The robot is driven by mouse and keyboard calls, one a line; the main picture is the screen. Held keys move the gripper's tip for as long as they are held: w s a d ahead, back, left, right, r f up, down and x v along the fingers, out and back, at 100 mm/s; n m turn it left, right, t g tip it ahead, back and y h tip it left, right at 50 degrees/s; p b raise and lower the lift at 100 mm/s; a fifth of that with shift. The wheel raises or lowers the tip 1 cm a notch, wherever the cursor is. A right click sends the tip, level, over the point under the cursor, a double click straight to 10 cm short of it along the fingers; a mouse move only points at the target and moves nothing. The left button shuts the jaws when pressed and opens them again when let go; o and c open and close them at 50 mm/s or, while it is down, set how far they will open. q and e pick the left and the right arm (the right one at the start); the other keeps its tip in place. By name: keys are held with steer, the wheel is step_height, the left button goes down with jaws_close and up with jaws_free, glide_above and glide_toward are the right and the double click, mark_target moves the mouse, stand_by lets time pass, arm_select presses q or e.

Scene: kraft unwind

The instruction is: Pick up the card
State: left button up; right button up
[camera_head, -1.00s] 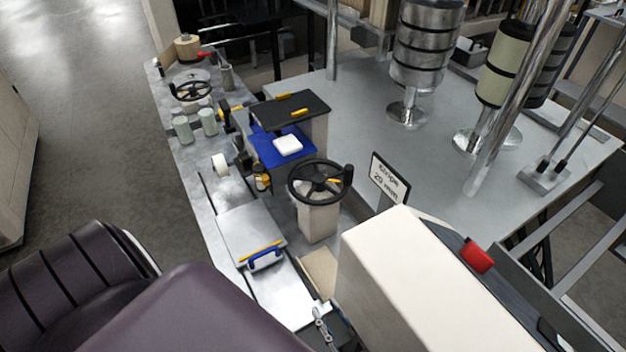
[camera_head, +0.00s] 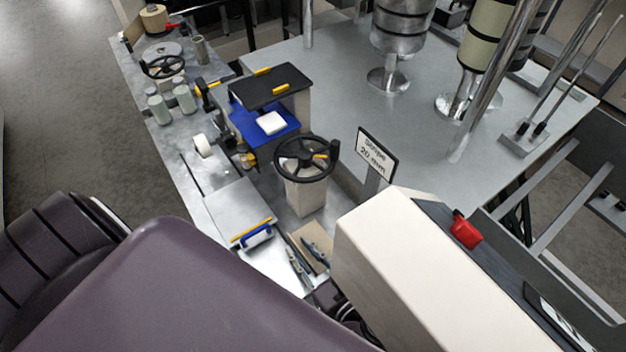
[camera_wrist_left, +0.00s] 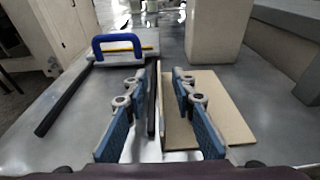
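A flat tan card (camera_head: 310,231) lies on the grey bench, in front of the post with the black handwheel. It also shows in the left wrist view (camera_wrist_left: 227,105), right of centre. My left gripper (camera_head: 305,258) is low over the card's near part. In the left wrist view its two blue-padded fingers (camera_wrist_left: 162,118) are apart. A thin upright tan edge and a dark strip show between them, touching neither finger as far as I can see. I cannot tell whether that edge belongs to the card. My right gripper is not in view.
A metal plate with a blue handle (camera_head: 257,236) and yellow strip is left of the card. The handwheel (camera_head: 305,158) stands behind. A large cream box (camera_head: 395,265) with a red knob is close on the right. A sign (camera_head: 376,155) stands behind it.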

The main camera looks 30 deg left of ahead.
arm_select(q)
jaws_close()
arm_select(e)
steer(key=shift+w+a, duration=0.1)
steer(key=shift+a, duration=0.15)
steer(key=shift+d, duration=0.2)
arm_select(q)
steer(key=shift+r, duration=0.75)
step_height(320, 180, up, 2)
steer(key=s+a+b, duration=0.1)
steer(key=s+a, duration=0.1)
steer(key=s, duration=0.3)
steer(key=s+a, duration=0.2)
steer(key=s, duration=0.4)
steer(key=s+a+b, duration=0.1)
steer(key=s+a, duration=0.2)
steer(key=s, duration=0.2)
steer(key=shift+s+b, duration=0.35)
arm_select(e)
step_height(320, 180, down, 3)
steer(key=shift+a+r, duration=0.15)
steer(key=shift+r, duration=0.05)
